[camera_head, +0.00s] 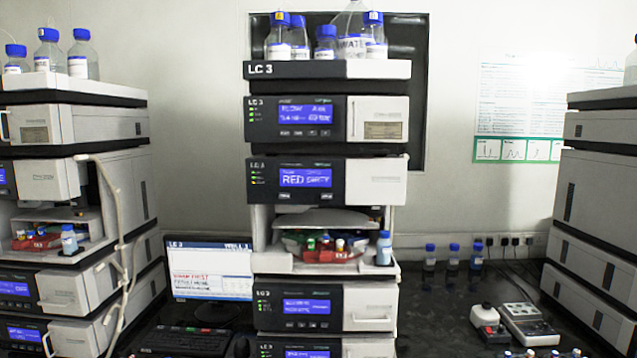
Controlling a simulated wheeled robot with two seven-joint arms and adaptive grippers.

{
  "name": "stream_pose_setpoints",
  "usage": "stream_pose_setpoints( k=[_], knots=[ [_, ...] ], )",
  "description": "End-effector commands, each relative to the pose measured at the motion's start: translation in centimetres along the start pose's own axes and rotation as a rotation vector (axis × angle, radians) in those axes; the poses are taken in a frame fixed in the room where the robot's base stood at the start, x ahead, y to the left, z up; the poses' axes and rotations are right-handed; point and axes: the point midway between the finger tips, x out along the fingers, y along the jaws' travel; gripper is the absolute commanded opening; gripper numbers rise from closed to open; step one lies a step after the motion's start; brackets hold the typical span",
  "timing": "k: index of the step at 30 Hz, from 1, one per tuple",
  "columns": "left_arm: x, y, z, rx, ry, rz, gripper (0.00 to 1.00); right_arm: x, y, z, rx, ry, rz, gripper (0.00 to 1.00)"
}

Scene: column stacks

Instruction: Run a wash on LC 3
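The LC 3 stack (286,70) stands in the middle, its name printed on several modules. On its top tray (379,69) stand several blue-capped bottles; a large one (352,42) has a label that seems to begin "WATE". The upper module's display (304,114) and the second module's display (305,178) are lit blue; the second starts with "RED". Below, an open bay holds a red tray (332,256) with capped vials. A small blue-capped bottle (384,250) stands at the bay's right. A monitor (211,270) left of the stack shows LC 3 and blurred red text. Neither gripper is in view.
Another stack (80,135) with a hanging pale tube (121,215) stands left, and a third (595,220) right. A keyboard (184,340) lies before the monitor. On the right bench are small blue-capped bottles (454,257), a grey-white device (527,322) and vials in front.

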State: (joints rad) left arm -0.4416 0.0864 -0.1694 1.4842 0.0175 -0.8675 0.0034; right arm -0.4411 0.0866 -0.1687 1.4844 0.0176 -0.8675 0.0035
Motion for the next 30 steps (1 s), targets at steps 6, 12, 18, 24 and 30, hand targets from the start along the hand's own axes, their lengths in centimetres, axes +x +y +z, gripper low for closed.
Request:
stream_pose_setpoints(
  k=[6, 12, 18, 24, 30],
  knots=[
    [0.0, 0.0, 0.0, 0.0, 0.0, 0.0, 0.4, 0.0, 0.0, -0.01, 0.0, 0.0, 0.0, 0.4],
    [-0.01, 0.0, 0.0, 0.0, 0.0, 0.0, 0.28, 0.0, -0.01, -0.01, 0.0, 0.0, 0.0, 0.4],
    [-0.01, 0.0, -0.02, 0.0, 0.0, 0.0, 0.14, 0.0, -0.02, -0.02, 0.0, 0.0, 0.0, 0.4],
    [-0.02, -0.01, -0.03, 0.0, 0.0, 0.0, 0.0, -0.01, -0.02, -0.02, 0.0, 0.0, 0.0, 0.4],
    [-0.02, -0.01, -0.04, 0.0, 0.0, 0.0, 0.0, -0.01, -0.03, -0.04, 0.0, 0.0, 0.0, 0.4]
  ],
)
